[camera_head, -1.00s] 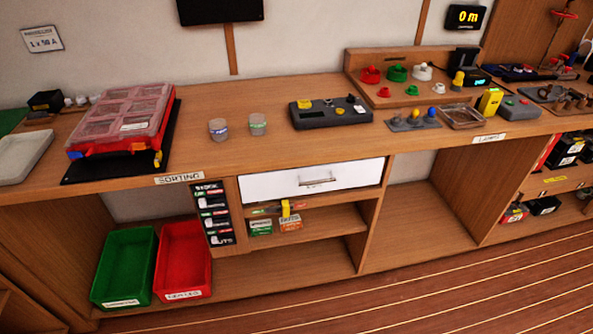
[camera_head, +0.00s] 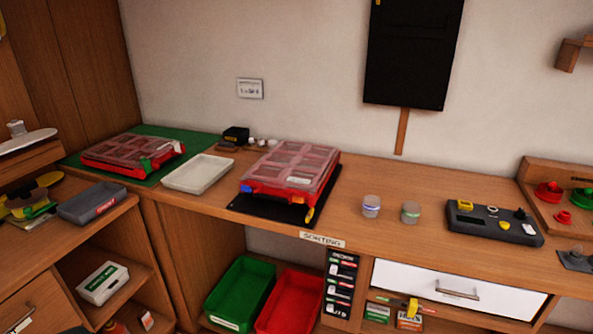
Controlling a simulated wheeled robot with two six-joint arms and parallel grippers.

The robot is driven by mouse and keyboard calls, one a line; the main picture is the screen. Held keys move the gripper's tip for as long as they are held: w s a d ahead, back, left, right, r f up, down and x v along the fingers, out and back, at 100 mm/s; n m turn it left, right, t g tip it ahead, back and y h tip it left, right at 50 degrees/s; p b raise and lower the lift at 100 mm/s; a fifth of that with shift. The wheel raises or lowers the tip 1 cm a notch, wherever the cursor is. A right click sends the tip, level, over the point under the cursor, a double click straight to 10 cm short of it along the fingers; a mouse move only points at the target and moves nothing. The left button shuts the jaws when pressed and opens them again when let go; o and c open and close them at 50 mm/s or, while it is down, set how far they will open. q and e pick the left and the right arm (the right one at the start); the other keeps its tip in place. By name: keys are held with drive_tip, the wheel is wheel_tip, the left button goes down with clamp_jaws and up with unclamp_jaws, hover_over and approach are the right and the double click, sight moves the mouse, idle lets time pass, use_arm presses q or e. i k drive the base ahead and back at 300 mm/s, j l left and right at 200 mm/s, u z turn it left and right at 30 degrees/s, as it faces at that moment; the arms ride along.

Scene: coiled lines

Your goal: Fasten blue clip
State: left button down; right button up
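A red organizer case (camera_head: 288,170) with a clear, compartmented lid lies on a black mat (camera_head: 268,208) on the bench. Neither of my grippers is in view.
A white tray (camera_head: 198,174) lies between the cases. Two small jars (camera_head: 371,206) (camera_head: 410,212) and a dark device (camera_head: 494,222) stand to the right. Green (camera_head: 240,291) and red (camera_head: 290,299) bins sit below the bench. Clear bench lies right of the black mat.

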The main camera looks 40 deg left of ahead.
sight(243, 188)
drive_tip(key=u, duration=1.5)
